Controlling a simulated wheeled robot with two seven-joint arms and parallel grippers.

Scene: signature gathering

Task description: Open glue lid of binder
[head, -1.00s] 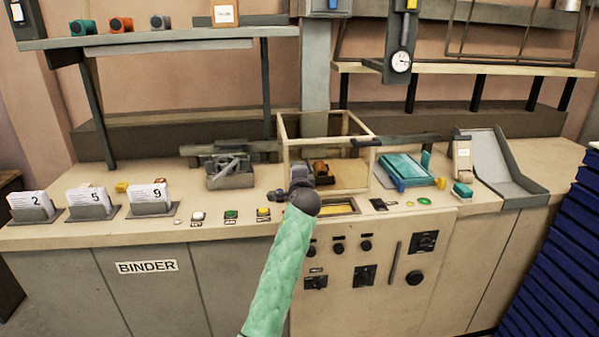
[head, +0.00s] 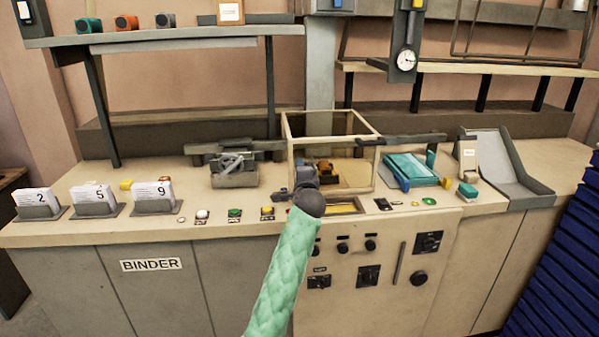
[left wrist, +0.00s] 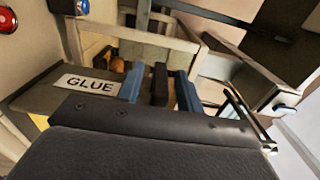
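The binder (head: 190,258) is the long beige and grey machine in front of me. In the left wrist view, a grey plate with a white GLUE label (left wrist: 90,84) lies beside my left gripper (left wrist: 160,86). The gripper's two blue fingers are apart, with a dark upright handle (left wrist: 159,84) between them and narrow gaps showing at its sides. Whether the fingers touch it is unclear. In the head view, my left gripper (head: 303,178) is at the front of the framed clear box (head: 380,141). It hides the handle and label there. My right gripper is not in view.
Coloured buttons (head: 235,213) line the worktop's front edge, left of the gripper. Numbered stacks (head: 95,197) stand farther left. A teal block (head: 411,168) and a grey tray (head: 497,170) lie right. A gauge (head: 406,60) hangs above.

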